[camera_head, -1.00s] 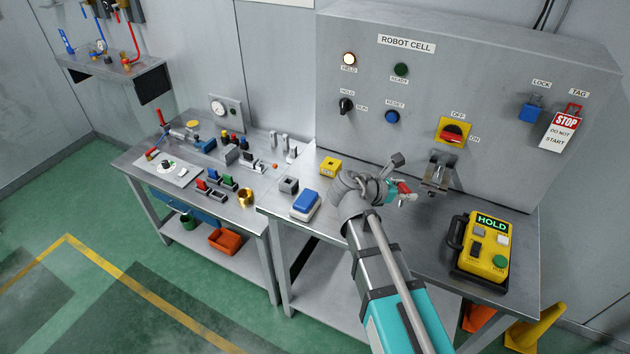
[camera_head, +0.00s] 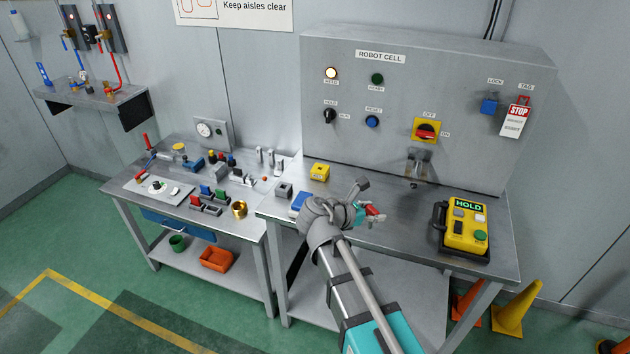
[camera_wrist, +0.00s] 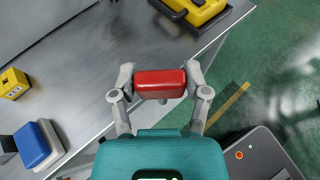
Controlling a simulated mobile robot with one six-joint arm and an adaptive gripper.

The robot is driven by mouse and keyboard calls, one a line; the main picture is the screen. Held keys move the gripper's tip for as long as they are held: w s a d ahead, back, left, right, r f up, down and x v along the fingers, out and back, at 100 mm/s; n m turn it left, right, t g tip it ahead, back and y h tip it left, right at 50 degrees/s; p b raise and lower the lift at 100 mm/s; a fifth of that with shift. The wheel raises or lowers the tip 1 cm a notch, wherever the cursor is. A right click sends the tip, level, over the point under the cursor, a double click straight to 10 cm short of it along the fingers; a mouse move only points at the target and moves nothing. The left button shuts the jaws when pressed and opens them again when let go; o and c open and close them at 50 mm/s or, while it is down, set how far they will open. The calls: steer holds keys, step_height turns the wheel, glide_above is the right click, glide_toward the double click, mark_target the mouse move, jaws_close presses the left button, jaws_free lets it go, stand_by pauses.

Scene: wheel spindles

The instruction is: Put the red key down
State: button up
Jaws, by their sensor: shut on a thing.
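The red key (camera_wrist: 160,84) is a red block seen between the two fingers of my gripper (camera_wrist: 160,86) in the wrist view. The fingers are shut on its two ends. In the head view my gripper (camera_head: 371,212) is over the right-hand metal table (camera_head: 405,232), with the red key (camera_head: 374,209) at its tip. The key appears held above the table, near its front edge. The key's underside is hidden.
A yellow HOLD box (camera_head: 466,228) stands at the table's right end. A blue-topped block (camera_head: 301,203) and a yellow block (camera_head: 320,172) lie left of my gripper. The grey ROBOT CELL cabinet (camera_head: 385,90) stands behind. Bare tabletop lies between gripper and HOLD box.

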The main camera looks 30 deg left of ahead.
steer(key=shift+s+a, duration=0.1)
steer(key=shift+s, duration=0.2)
steer(key=shift+a, duration=0.15)
